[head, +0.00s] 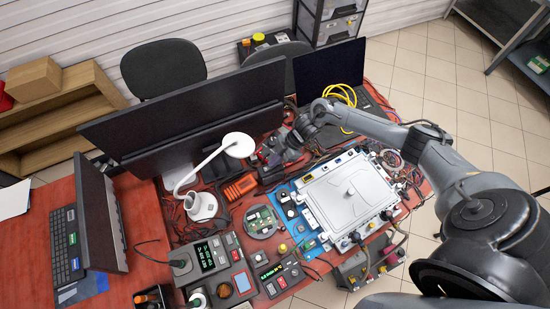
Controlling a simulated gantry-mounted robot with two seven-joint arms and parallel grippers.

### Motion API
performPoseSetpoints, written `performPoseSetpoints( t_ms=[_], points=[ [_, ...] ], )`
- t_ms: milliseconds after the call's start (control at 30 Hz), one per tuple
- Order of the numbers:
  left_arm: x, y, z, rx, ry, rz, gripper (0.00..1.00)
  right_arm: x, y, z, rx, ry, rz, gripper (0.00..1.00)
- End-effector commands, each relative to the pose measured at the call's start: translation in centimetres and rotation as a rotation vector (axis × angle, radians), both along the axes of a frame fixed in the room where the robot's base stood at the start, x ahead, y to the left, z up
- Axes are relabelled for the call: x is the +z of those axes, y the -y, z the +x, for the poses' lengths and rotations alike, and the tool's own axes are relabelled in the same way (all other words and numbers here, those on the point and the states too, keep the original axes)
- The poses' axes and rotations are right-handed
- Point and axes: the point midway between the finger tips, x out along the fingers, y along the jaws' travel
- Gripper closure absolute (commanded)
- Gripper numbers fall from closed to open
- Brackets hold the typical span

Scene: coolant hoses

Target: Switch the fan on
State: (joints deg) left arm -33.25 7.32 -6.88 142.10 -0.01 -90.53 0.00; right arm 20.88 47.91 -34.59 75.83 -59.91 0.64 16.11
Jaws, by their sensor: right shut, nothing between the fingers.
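My right gripper (266,156) is at the back middle of the red table, beside the foot of the large monitor and behind the orange device. It is shut, with nothing seen in its fingers, which are small and partly lost among dark parts and cables. I cannot make out a fan or its switch for certain. A silver-lidded unit (347,193) with hose fittings along its front edge sits on a blue mat (310,240), in front of and to the right of the gripper. A small box with a green display (272,271) stands at the front. My left gripper is not in view.
A white desk lamp (203,205) stands left of the gripper, below a large black monitor (190,115). An orange device (240,187) lies near the gripper. An open laptop (330,68) and yellow cable (340,95) are behind my arm. Cables crowd the table; its left part is clearer.

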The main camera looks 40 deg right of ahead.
Motion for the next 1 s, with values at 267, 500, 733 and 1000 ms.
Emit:
performPoseSetpoints(
  t_ms=[267, 500, 733, 1000],
  points=[
    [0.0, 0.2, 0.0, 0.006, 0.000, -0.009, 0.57, 0.0, 0.0, 0.0, 0.000, 0.000, 0.000, 1.00],
    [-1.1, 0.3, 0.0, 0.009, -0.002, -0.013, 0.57, -0.7, 0.2, 0.0, 0.002, 0.020, 0.060, 1.00],
    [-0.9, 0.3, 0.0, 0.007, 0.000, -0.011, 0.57, -0.6, 0.1, -0.1, 0.002, 0.019, 0.058, 1.00],
    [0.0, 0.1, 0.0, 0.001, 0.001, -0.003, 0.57, 0.3, 0.1, 0.0, 0.002, 0.019, 0.058, 1.00]
  ],
)
